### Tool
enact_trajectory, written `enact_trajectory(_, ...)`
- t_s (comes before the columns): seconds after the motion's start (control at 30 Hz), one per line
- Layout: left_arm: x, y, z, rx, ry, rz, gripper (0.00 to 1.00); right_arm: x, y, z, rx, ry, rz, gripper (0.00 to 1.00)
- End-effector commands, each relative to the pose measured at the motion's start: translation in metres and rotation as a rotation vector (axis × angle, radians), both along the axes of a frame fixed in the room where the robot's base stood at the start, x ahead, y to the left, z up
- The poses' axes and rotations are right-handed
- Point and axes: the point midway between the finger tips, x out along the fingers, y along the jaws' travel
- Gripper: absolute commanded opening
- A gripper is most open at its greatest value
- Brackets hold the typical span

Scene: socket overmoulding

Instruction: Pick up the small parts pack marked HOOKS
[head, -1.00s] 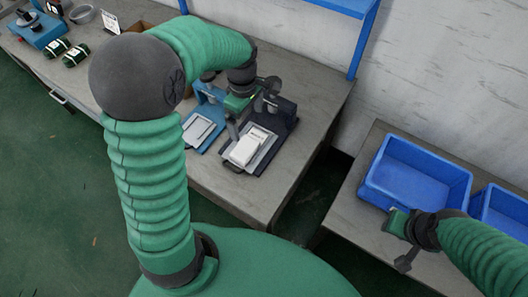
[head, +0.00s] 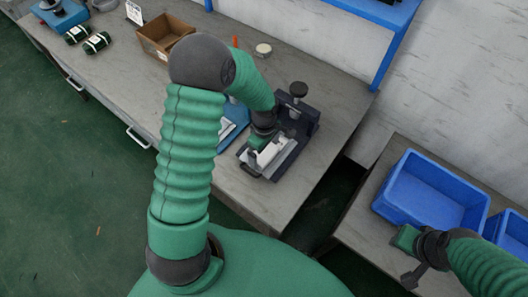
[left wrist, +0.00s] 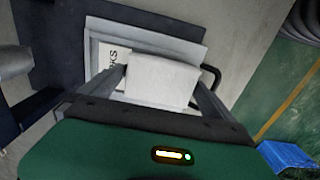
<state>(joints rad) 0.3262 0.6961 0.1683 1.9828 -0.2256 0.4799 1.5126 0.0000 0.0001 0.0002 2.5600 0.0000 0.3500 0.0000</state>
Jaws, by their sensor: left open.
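The small parts pack is white, with dark lettering of which only "KS" shows, in the left wrist view (left wrist: 160,82). It lies on a grey plate (left wrist: 150,30) in a dark fixture, which the head view also shows (head: 300,125). In the head view the pack (head: 268,156) is partly hidden by my left gripper (head: 260,146). My left gripper is open, its fingers on either side of the pack; I cannot tell if they touch it. My right gripper (head: 406,258) is low at the right by the blue bins; its jaws are unclear.
A blue fixture (head: 232,122) stands left of the dark one, partly behind my arm. A brown box (head: 165,35), a round tin (head: 263,50) and green packs (head: 96,42) are farther back. A blue bin (head: 430,190) stands on the right table, across a gap.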

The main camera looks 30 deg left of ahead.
Motion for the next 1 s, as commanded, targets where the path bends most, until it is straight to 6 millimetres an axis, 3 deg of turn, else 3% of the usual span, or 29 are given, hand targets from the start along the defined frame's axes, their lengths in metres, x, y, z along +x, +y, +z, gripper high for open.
enact_trajectory(0.07, 0.0, -0.003, 0.001, 0.003, 0.0, -0.002, 0.99, 0.0, 0.0, 0.0, 0.0, 0.0, 0.0, 0.31)
enact_trajectory(0.4, 0.0, -0.006, 0.002, 0.004, 0.0, -0.004, 0.55, 0.0, 0.0, 0.0, 0.0, 0.0, 0.0, 0.31)
enact_trajectory(0.77, 0.0, -0.004, 0.002, 0.001, 0.0, -0.003, 0.54, 0.0, 0.0, 0.0, 0.0, 0.0, 0.0, 0.31)
enact_trajectory(1.0, 0.001, -0.004, 0.019, 0.004, -0.002, -0.004, 0.54, 0.0, 0.0, 0.0, 0.0, 0.0, 0.0, 0.31)
